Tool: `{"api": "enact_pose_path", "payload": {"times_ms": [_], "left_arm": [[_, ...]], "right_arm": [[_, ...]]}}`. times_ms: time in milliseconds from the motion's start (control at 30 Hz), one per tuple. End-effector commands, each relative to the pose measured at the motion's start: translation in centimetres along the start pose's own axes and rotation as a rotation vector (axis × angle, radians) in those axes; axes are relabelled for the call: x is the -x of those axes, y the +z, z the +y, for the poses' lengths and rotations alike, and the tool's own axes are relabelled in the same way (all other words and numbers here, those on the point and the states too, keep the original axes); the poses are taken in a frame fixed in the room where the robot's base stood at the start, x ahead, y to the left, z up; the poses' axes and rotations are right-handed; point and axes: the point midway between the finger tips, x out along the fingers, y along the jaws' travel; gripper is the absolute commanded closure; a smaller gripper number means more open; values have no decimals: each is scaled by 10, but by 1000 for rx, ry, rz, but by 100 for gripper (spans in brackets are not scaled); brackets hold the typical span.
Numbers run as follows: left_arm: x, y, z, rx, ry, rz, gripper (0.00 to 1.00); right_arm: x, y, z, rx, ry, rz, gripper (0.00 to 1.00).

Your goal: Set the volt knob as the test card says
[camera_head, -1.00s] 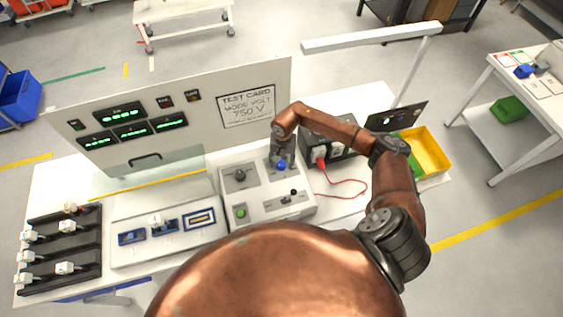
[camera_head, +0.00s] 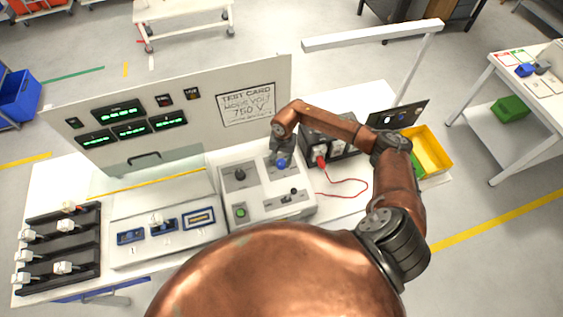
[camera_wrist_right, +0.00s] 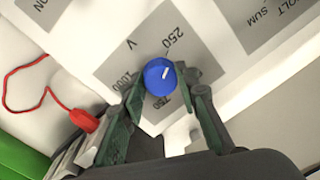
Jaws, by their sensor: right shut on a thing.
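The test card (camera_head: 247,103) on the upright panel reads "MODE VOLT", "750 V"; its smallest line is unreadable. The blue volt knob (camera_head: 282,163) is on the grey control box (camera_head: 228,191). In the right wrist view the knob (camera_wrist_right: 158,80) sits on a grey plate marked V, 250, 750 and 1000. Its white mark points up and right, nearest the visible 250 but turned somewhat past it. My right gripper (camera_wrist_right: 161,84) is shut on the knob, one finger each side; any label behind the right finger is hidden. My left gripper is not in view.
The box also carries a black knob (camera_head: 239,175), a green button (camera_head: 241,212) and a slider (camera_head: 292,192). A red plug (camera_head: 320,161) and its cable lie right of it. A yellow bin (camera_head: 431,150) stands farther right. Green-lit displays (camera_head: 131,129) are on the panel.

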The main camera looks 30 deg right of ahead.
Motion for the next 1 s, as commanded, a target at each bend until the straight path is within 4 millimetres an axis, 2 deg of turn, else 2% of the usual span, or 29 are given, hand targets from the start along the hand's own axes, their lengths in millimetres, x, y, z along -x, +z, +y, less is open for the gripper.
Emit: {"api": "enact_pose_path", "payload": {"times_ms": [400, 1000], "left_arm": [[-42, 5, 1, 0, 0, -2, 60], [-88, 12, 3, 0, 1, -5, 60]], "right_arm": [[-4, -1, 0, -353, 0, 17, 95], [-3, -1, -1, -924, 0, 38, 95]]}}
